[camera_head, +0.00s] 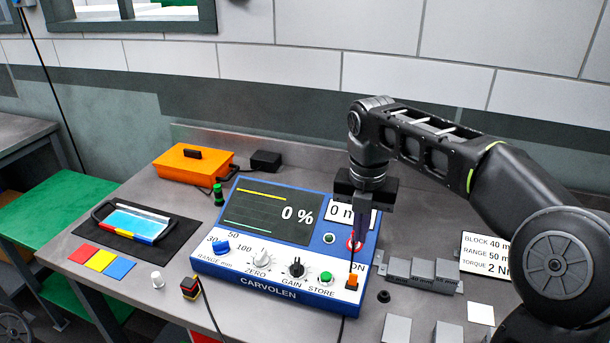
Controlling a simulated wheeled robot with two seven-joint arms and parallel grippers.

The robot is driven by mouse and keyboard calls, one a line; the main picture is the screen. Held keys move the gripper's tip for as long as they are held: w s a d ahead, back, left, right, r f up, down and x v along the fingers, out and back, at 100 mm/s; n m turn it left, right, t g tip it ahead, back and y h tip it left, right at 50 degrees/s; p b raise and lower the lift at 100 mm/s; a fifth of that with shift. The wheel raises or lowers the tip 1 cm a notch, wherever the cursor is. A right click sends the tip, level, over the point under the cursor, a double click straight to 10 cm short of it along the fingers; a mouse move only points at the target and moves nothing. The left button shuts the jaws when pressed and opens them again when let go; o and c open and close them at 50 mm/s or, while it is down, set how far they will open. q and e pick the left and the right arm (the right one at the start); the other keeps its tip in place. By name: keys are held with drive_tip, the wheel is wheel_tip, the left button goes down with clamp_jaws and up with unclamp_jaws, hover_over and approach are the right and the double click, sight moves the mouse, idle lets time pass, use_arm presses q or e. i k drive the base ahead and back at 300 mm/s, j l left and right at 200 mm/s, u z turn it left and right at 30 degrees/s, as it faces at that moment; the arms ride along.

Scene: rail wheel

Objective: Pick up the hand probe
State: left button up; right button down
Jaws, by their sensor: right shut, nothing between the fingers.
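A small black block with red and yellow parts (190,288) stands on the grey bench in front of the blue instrument's left corner. A black cable runs from it; it looks like the hand probe. My right gripper (358,232) is shut and empty, pointing down over the right part of the blue instrument (275,245), near a red button (354,244). It is well to the right of the probe. Whether its fingertips touch the panel I cannot tell. My left gripper is not in view.
Grey metal blocks (421,274) stand right of the instrument.

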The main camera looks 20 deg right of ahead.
sight(191, 290)
drive_tip(key=k, duration=1)
